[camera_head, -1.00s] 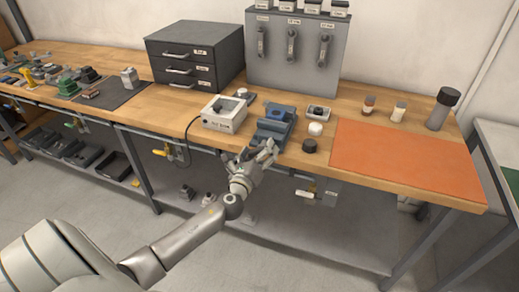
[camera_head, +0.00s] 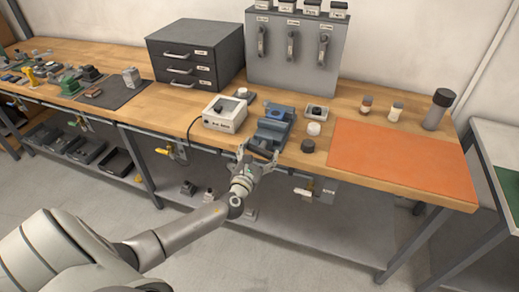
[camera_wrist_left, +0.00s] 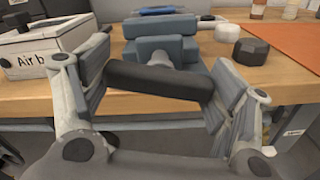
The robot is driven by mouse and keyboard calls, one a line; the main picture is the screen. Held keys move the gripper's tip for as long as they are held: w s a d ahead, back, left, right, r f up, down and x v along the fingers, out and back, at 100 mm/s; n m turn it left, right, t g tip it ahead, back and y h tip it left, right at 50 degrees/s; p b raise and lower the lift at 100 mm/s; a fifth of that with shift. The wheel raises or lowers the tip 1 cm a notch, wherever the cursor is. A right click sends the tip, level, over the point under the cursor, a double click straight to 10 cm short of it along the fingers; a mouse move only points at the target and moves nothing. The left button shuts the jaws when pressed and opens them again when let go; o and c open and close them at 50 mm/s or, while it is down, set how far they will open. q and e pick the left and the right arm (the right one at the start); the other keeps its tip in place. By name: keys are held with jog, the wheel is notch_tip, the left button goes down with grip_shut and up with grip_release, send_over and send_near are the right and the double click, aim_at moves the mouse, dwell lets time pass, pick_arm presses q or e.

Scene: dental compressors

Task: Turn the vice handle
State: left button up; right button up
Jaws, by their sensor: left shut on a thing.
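The blue-grey vice (camera_head: 274,124) stands at the front edge of the wooden bench, and it fills the upper middle of the left wrist view (camera_wrist_left: 160,48). Its dark handle bar (camera_wrist_left: 158,80) lies across the front, tilted slightly down to the right. My left gripper (camera_head: 258,152) is at the front of the vice. In the wrist view its two fingers (camera_wrist_left: 160,88) are at the two ends of the bar, shut on it lengthwise. The vice's screw shows behind the bar. My right gripper is not in view.
A white box labelled "Air b..." (camera_wrist_left: 35,48) stands left of the vice. A black knob (camera_head: 307,146) and a white one (camera_head: 314,128) stand to its right. An orange mat (camera_head: 395,152) covers the bench's right. A grey drawer cabinet (camera_head: 195,55) stands behind.

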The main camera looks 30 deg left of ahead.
pick_arm(q)
jog(key=shift+f+m, duration=0.1)
jog(key=shift+m, duration=0.6)
jog(key=o, duration=1)
jog(key=shift+c, duration=0.2)
jog(key=v, duration=1.2)
jog(key=shift+s+p, duration=0.1)
jog(key=shift+p, duration=0.2)
